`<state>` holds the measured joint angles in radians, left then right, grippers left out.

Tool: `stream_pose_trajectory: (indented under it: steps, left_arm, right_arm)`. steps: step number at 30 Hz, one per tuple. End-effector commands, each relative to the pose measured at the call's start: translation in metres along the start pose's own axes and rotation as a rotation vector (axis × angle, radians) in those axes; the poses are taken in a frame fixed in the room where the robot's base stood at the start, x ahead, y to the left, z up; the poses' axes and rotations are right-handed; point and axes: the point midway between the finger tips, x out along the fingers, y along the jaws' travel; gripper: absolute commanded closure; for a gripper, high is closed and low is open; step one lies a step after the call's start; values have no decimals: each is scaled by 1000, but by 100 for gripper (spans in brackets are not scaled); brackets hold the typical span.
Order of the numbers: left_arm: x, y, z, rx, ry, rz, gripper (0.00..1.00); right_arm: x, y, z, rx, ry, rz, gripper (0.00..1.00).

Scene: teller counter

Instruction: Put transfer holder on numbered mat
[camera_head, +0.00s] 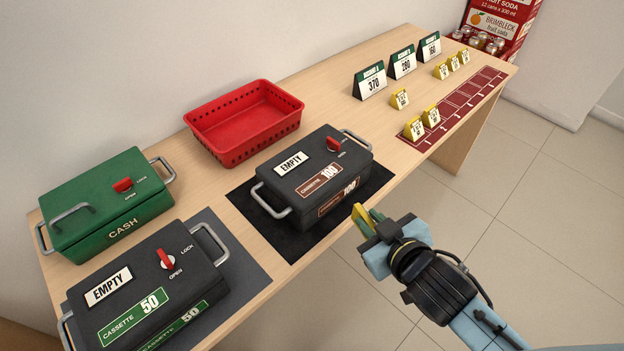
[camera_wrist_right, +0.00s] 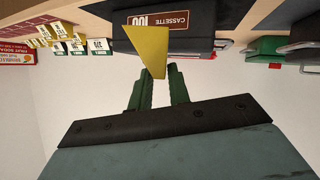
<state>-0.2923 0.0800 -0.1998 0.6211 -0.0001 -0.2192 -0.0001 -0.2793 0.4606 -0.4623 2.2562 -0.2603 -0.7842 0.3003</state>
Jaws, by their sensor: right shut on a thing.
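My right gripper (camera_head: 371,219) is shut on a yellow transfer holder (camera_head: 360,213), held out past the counter's front edge beside the black cassette 100. In the right wrist view the holder (camera_wrist_right: 150,50) is a yellow wedge between the green fingertips (camera_wrist_right: 158,80). The numbered mat (camera_head: 463,101) is a dark red strip with white lines along the counter's front edge at the far right. Two yellow holders (camera_head: 415,129) (camera_head: 431,116) stand at its near end, and its far part is bare. My left gripper is out of view.
Another yellow holder (camera_head: 400,98) and several more (camera_head: 453,62) stand behind the mat. Account signs (camera_head: 369,83) line the back. The black cassette 100 (camera_head: 312,172), red basket (camera_head: 239,136), green cash box (camera_head: 108,198) and cassette 50 (camera_head: 145,288) fill the left and middle.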

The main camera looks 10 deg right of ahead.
Motion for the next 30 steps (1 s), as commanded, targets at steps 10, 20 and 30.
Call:
stream_pose_trajectory:
  steps: [10,20,30]
  left_arm:
    - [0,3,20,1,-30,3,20]
    - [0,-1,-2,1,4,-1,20]
    - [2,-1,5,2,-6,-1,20]
  right_arm:
    - [-45,-102,85,-127,72,-243,100]
    - [-12,-117,66,-140,90,-261,100]
    - [52,-130,28,-140,88,-261,100]
